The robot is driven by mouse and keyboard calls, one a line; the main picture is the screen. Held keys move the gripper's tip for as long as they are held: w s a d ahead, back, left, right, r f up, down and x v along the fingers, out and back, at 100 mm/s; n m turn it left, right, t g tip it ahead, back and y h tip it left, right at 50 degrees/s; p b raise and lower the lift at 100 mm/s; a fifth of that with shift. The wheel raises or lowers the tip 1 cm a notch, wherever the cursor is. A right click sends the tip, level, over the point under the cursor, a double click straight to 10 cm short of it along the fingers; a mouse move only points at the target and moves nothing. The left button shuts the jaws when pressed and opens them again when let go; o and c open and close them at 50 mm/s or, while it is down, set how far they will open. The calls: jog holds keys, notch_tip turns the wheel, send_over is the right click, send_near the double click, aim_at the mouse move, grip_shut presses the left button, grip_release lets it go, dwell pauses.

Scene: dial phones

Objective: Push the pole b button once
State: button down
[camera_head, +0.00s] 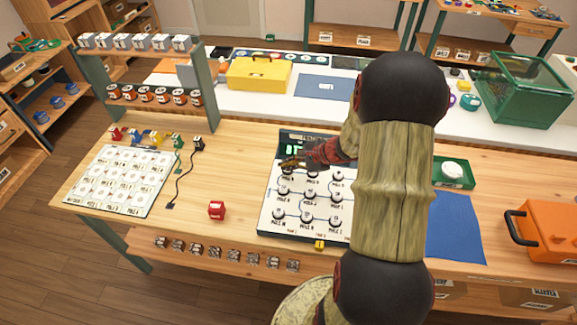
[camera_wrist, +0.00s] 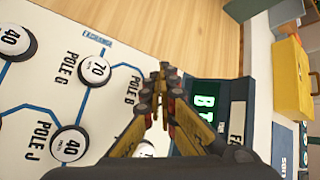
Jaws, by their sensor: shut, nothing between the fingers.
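The dial panel (camera_head: 262,225) is a white board with several round numbered buttons joined by blue lines. It lies on the wooden bench. In the wrist view the "POLE B" label (camera_wrist: 132,90) shows just left of my fingers, and the button beside it is hidden behind them. My gripper (camera_wrist: 163,72) is shut and empty, with its tips over that spot. In the head view my gripper (camera_head: 290,163) reaches in at the panel's upper left. I cannot tell whether the tips touch the button. The green lit display (camera_wrist: 206,107) is partly covered by my gripper.
The POLE G button (camera_wrist: 94,70) and POLE J button (camera_wrist: 69,145) are close by. A red block (camera_head: 216,210) stands left of the panel. A card sheet (camera_head: 122,180) lies farther left, and a blue mat (camera_head: 455,228) lies to the right. The bench between sheet and panel is mostly clear.

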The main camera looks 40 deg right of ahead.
aim_at(287, 175)
jog(key=shift+r, duration=0.4)
jog(key=shift+r, duration=0.1)
notch_tip(287, 175, up, 6)
jog(key=p, duration=0.4)
dwell(0.9)
